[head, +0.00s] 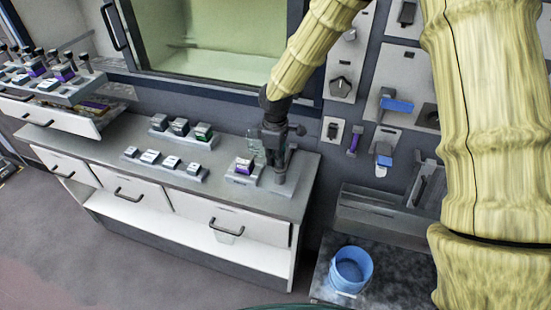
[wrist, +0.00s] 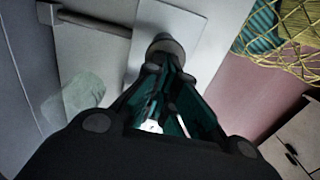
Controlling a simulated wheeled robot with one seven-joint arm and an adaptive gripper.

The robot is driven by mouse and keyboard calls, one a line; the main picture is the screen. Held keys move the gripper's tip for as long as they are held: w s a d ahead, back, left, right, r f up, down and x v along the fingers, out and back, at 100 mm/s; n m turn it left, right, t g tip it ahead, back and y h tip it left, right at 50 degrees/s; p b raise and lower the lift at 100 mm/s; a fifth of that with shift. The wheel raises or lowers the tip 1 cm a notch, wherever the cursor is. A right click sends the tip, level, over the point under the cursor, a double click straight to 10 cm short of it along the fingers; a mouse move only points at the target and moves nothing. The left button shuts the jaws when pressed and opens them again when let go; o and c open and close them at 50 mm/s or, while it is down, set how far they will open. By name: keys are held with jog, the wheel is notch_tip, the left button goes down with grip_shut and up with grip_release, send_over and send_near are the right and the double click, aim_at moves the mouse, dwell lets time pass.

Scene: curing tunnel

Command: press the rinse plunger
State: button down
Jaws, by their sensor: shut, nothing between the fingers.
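The rinse plunger seems to be the dark grey upright post (head: 281,178) on a pale base plate at the right end of the counter. In the wrist view its round dark top (wrist: 165,45) shows just beyond my fingertips, over a pale plate. My gripper (head: 273,133) is shut and empty, pointing down at the plunger from above. In the wrist view the fingertips (wrist: 163,62) overlap the round top. I cannot tell whether they touch it. My gripper hides part of the post in the head view.
A purple-and-white block (head: 244,166) sits on a small stand just left of the post. Several small blocks stand on racks (head: 187,133) further left along the counter (head: 220,152). Wall switches with blue levers (head: 396,105) are to the right. A blue bucket (head: 350,268) stands lower right.

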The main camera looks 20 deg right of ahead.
jog(key=shift+s, duration=0.1)
notch_tip(320, 180, up, 4)
jog(key=p, duration=0.3)
jog(key=shift+r+p, duration=0.25)
jog(key=shift+p, duration=0.1)
jog(key=shift+r+b, duration=0.2)
jog(key=shift+b, duration=0.3)
notch_tip(320, 180, up, 9)
jog(key=b, duration=0.3)
dwell(0.3)
